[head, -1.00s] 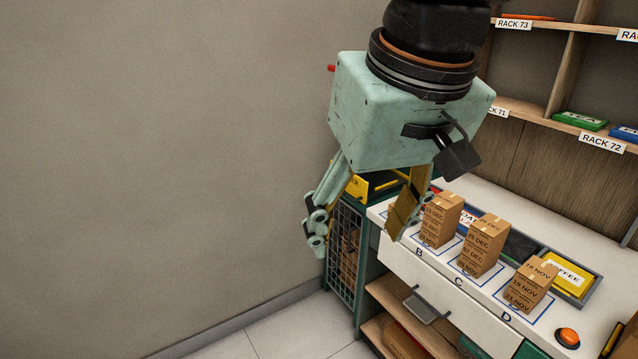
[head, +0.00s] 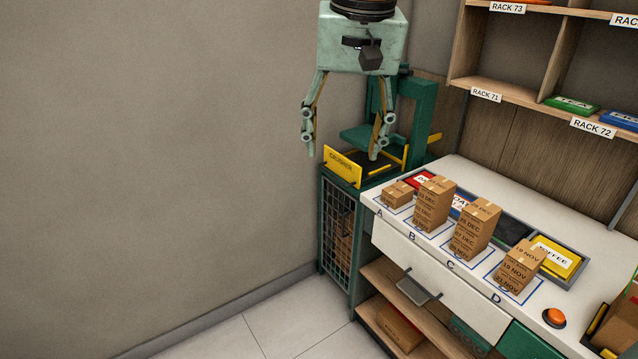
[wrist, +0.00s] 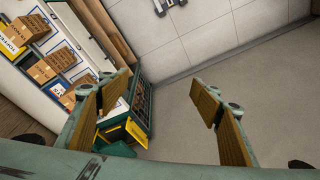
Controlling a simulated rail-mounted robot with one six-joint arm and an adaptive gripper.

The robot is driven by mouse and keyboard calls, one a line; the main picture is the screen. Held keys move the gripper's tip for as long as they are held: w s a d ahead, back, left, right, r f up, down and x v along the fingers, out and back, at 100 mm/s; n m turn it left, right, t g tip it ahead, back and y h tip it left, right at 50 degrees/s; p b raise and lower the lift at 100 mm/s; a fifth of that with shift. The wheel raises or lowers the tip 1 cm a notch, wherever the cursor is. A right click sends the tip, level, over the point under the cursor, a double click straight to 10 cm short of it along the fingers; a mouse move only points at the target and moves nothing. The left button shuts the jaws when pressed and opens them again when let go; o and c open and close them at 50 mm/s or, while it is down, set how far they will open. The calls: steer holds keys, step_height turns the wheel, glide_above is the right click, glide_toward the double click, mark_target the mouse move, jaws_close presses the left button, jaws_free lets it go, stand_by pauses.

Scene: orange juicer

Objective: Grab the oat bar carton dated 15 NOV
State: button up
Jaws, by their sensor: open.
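Brown cartons stand in columns on the white counter. Column A has one low carton (head: 397,194). Column B is a taller stack (head: 434,204), and column C a tall stack (head: 476,228) with DEC dates on it. Column D is a stack (head: 520,267) with NOV dates, seemingly 19 NOV and 21 NOV among them. I cannot make out 15 NOV on any carton. My gripper (head: 342,148) is open and empty, above the crusher and left of the columns. In the wrist view my gripper (wrist: 160,95) has wide-apart fingers with nothing between them.
The green crusher (head: 343,166) with its yellow sign stands left of the counter. An orange button (head: 553,317) is at the front right. Rack shelves (head: 520,101) rise behind.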

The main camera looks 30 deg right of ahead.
steer(key=w+d+f+m+p, duration=0.1)
steer(key=w+d+f+m, duration=0.2)
steer(key=w+d, duration=0.8)
steer(key=m+g+p, duration=0.3)
steer(key=m, duration=0.5)
glide_above(399, 189)
step_height(399, 189, down, 25)
steer(key=shift+a+r, duration=0.1)
steer(key=shift+r, duration=0.1)
steer(key=shift+f, duration=4.3)
steer(key=shift+f, duration=0.1)
steer(key=shift+w+f, duration=0.1)
steer(key=shift+f, duration=2.4)
